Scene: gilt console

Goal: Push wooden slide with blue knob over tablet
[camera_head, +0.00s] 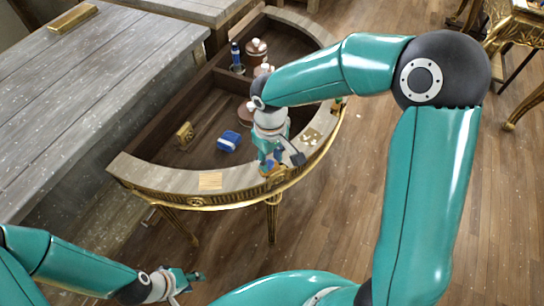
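The semicircular gilt console (135,172) stands in the middle with its inside open. My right gripper (277,160) points down at its front rim. Beneath the fingers is a small brown and blue patch (270,167), possibly the wooden slide with its blue knob; the gripper largely covers it. A small pale wooden slab (210,181) lies on the rim to the left, and a pale patterned piece (312,136) lies to the right. I cannot tell which is the tablet. My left gripper (184,282) is low at the lower left, away from the console; its finger opening is unclear.
Inside the console are a blue box (229,141), a small gold block (186,133), a blue bottle (236,58) and a lidded jar (256,48). A divider splits the interior. A grey wooden table (90,95) bearing a gold bar (73,18) adjoins on the left. Floor is clear at right.

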